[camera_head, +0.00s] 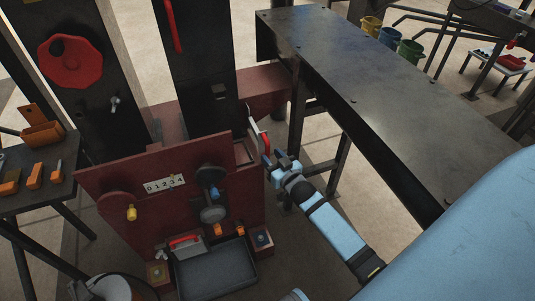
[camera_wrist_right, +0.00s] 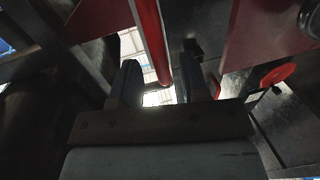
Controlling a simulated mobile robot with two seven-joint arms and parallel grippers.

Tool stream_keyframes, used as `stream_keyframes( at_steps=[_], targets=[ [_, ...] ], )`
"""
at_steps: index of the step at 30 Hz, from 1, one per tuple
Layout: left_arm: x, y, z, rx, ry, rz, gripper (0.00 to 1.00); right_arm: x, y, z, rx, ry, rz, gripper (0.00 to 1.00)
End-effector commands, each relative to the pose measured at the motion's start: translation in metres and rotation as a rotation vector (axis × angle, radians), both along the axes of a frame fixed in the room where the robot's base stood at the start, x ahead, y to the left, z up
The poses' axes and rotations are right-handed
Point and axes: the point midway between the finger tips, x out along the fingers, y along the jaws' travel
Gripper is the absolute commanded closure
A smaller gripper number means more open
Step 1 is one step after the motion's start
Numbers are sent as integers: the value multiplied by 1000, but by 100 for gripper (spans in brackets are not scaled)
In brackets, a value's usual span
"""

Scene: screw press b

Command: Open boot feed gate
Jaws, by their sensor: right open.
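A narrow pale plate (camera_head: 251,118) with a red handle (camera_head: 264,143) stands at the right side of the dark red press body (camera_head: 120,180); it appears to be the boot feed gate. My right gripper (camera_head: 269,159) is open at the lower end of this handle, reaching in from the lower right. In the right wrist view a red bar (camera_wrist_right: 150,40) runs down between the two dark fingers of my right gripper (camera_wrist_right: 162,75). I cannot tell whether either finger touches it. My left gripper is out of view.
A long dark bench (camera_head: 370,85) runs close to the right of my right arm. A black tray (camera_head: 215,270) sits low at the press front. A side table (camera_head: 40,205) with orange items stands at the left. Yellow, blue and green buckets (camera_head: 390,38) stand behind the bench.

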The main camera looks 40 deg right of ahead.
Motion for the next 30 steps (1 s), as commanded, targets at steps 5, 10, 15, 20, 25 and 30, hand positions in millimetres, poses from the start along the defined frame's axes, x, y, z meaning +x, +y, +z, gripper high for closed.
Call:
stream_keyframes(
  at_steps=[5,10,15,20,25,30],
  targets=[
    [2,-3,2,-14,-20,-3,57,23,-1,0,1,-2,1,59],
    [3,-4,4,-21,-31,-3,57,30,-1,0,0,0,0,59],
    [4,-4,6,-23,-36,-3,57,30,-1,0,0,0,0,59],
    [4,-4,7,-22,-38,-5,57,30,-1,0,0,0,0,80],
    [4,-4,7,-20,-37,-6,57,30,-1,0,0,0,0,100],
    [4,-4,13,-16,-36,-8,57,23,1,2,2,2,1,100]
  ],
)
